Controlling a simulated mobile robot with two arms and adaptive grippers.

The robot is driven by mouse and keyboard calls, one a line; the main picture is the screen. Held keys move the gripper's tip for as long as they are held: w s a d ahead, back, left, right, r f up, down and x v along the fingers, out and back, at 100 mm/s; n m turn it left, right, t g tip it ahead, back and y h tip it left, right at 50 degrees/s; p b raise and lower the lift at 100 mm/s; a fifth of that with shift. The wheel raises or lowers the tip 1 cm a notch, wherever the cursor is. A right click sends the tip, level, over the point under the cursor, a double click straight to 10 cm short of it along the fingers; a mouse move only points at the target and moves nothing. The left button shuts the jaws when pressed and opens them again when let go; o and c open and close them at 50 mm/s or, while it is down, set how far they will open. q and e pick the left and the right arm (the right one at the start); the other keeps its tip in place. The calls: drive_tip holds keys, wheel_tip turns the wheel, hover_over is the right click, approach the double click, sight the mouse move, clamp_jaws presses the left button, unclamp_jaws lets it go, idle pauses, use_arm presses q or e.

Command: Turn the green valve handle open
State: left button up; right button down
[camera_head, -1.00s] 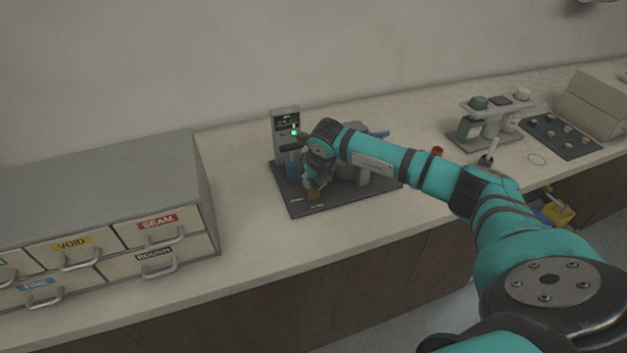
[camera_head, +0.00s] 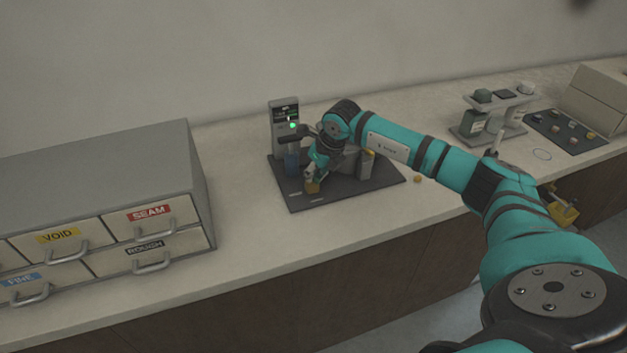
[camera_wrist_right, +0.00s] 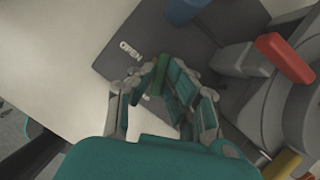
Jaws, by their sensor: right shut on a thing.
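The press (camera_head: 285,130) stands on a dark base plate (camera_head: 300,204) on the counter, with a green light lit on its panel. My right gripper (camera_head: 313,182) is low over the front of this plate, beside a small brass-coloured part (camera_head: 312,187). In the right wrist view my right gripper (camera_wrist_right: 168,88) is shut on the green valve handle (camera_wrist_right: 160,75), which shows between the fingers. The fingers hide much of the handle. An OPEN label (camera_wrist_right: 130,48) is on the plate close by; another label is mostly covered. My left gripper is not in view.
A blue part (camera_wrist_right: 185,10), a red handle (camera_wrist_right: 285,57) and a yellow part (camera_wrist_right: 283,163) are near the gripper. A drawer cabinet (camera_head: 100,175) stands left; a small stand (camera_head: 490,115) and dark tray (camera_head: 562,134) are right. The counter's front strip is clear.

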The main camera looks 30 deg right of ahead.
drive_tip(key=n+b, duration=0.1)
drive_tip(key=n+y+b, duration=0.1)
drive_tip(key=shift+w+d+f+n, duration=0.1)
drive_tip(key=shift+d+n, duration=0.05)
drive_tip(key=shift+n, duration=0.25)
drive_tip(key=n+g+y+b, duration=0.1)
drive_tip(key=n+b, duration=0.1)
drive_tip(key=n, duration=0.1)
drive_tip(key=shift+w+n, duration=0.1)
drive_tip(key=shift+n, duration=0.2)
drive_tip(key=n+g+y+b, duration=0.1)
drive_tip(key=n, duration=0.2)
drive_tip(key=shift+w+d+b, duration=0.1)
drive_tip(key=shift+b, duration=0.2)
drive_tip(key=shift+d+n+g+y+b, duration=0.1)
drive_tip(key=shift+n+g+y+b, duration=0.4)
drive_tip(key=shift+n, duration=1.2)
drive_tip(key=shift+g+h, duration=0.3)
drive_tip(key=c, duration=1.4)
unclamp_jaws()
